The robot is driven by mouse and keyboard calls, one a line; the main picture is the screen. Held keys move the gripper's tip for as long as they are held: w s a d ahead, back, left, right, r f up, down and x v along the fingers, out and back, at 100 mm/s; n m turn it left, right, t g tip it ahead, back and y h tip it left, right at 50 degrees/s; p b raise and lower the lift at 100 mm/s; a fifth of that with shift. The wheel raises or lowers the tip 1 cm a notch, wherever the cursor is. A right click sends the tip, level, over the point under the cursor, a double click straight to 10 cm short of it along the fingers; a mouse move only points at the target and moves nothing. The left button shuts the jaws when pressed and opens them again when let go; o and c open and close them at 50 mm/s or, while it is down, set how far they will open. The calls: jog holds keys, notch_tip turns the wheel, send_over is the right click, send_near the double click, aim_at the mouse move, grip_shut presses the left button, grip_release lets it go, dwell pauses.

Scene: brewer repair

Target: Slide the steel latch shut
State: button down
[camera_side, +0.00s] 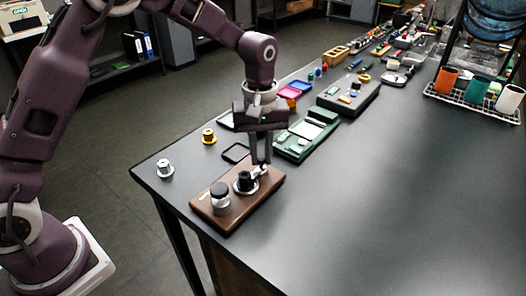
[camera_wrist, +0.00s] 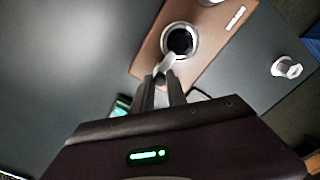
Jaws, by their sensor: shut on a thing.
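The brown brewer base (camera_side: 208,203) lies flat near the table's front left corner; it also shows in the wrist view (camera_wrist: 205,52). The steel latch (camera_wrist: 167,64) is a short bright lever reaching from the ring's edge to my fingertips. My gripper (camera_side: 262,167) points down at the base's far end. Its fingers (camera_wrist: 162,82) are close together on the latch's end. The fingers hide part of the latch in the side view.
A green case (camera_side: 305,140) and a thin black frame (camera_side: 235,153) lie just behind. The table right of the base is clear.

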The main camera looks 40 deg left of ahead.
aim_at(260, 160)
jog(key=c, duration=1.3)
grip_release()
jog(key=shift+s, duration=0.25)
jog(key=shift+w+r, duration=0.1)
jog(key=shift+r, duration=0.3)
notch_tip(260, 160, up, 6)
jog(key=shift+r, duration=0.15)
jog(key=s+a+r+m+t, duration=0.3)
jog(key=s+a+r+m, duration=0.1)
jog(key=s+r, duration=0.85)
jog(key=s+f+m, duration=0.1)
jog(key=s, duration=0.4)
jog(key=s+a+f+m+t, duration=0.1)
jog(key=s+m, duration=0.1)
jog(key=s, duration=0.3)
jog(key=s+a+f+m+t, duration=0.1)
jog(key=s+f+m, duration=0.1)
jog(key=s, duration=0.3)
jog(key=shift+s+a, duration=0.2)
jog(key=shift+s, duration=0.2)
